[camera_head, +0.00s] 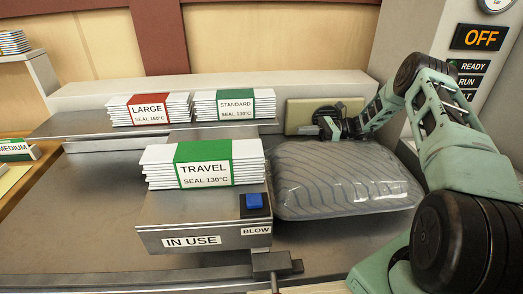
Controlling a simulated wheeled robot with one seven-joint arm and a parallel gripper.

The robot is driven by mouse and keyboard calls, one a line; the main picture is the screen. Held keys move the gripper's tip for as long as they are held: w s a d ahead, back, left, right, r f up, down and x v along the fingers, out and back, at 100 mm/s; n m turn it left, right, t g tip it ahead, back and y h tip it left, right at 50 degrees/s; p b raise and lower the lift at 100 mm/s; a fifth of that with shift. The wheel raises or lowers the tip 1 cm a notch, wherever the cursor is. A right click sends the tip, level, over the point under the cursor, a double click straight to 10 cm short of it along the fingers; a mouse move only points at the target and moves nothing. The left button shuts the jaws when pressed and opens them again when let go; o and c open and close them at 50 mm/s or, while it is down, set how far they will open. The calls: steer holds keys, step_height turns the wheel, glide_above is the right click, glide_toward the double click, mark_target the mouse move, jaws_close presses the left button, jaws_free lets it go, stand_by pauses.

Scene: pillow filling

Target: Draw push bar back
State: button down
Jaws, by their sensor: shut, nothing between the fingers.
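A beige block (298,114) with a dark round part on its face stands behind the inflated grey pillow (345,185), against the pale back ledge. It may be the push bar, but I cannot tell for sure. My gripper (327,127) is shut with nothing held, in front of the block's dark part and just above the pillow's far edge. My gripper hides part of the block, and I cannot tell whether they touch. My green arm comes in from the right, beside the pillow.
A stack of TRAVEL film (204,173) sits on the IN USE unit (190,241) with a blue BLOW button (254,201). LARGE (146,114) and STANDARD (236,108) stacks lie on the shelf behind. The display (481,38) reads OFF. The metal table at left is clear.

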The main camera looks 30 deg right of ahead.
steer(key=shift+w+f+b, duration=0.2)
steer(key=shift+f+b, duration=0.3)
steer(key=shift+f, duration=0.5)
steer(key=shift+a, duration=0.1)
steer(key=p+x, duration=0.3)
steer(key=x, duration=0.9)
steer(key=shift+a+r, duration=0.1)
steer(key=shift+a, duration=0.05)
steer(key=shift+x, duration=0.8)
steer(key=shift+w, duration=0.1)
steer(key=shift+x, duration=2.45)
